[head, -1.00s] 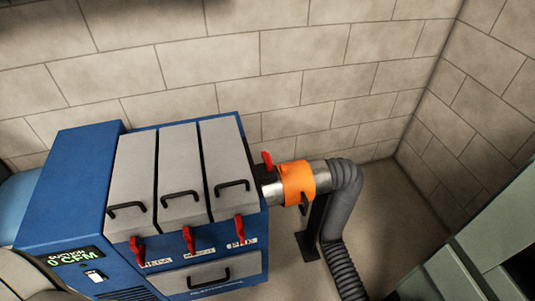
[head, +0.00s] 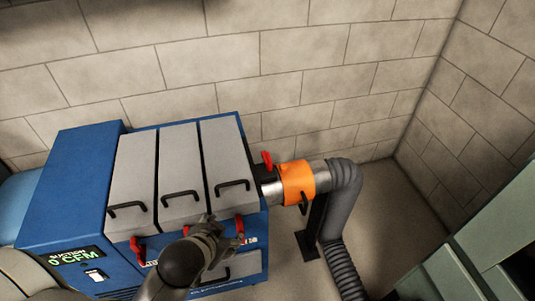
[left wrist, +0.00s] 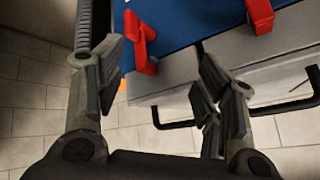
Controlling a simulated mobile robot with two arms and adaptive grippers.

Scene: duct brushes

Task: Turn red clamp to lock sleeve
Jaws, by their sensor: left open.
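The orange sleeve (head: 297,183) sits around the metal pipe on the right side of the blue machine, beside the grey corrugated hose. A red clamp lever (head: 267,160) stands up at the sleeve's left end, by the machine. My left gripper (head: 222,230) is open in front of the machine, to the left of and nearer than the sleeve. In the left wrist view its spread fingers (left wrist: 160,85) have a red latch (left wrist: 141,42) between them; contact cannot be told. A sliver of orange shows behind one finger there. My right gripper is out of view.
The blue machine (head: 65,190) has three grey doors with black handles and red latches (head: 138,250) along the front. Its display reads 0 CFM. The hose (head: 345,205) drops to the floor beside a dark stand (head: 312,230). Green-grey furniture (head: 495,225) stands at right.

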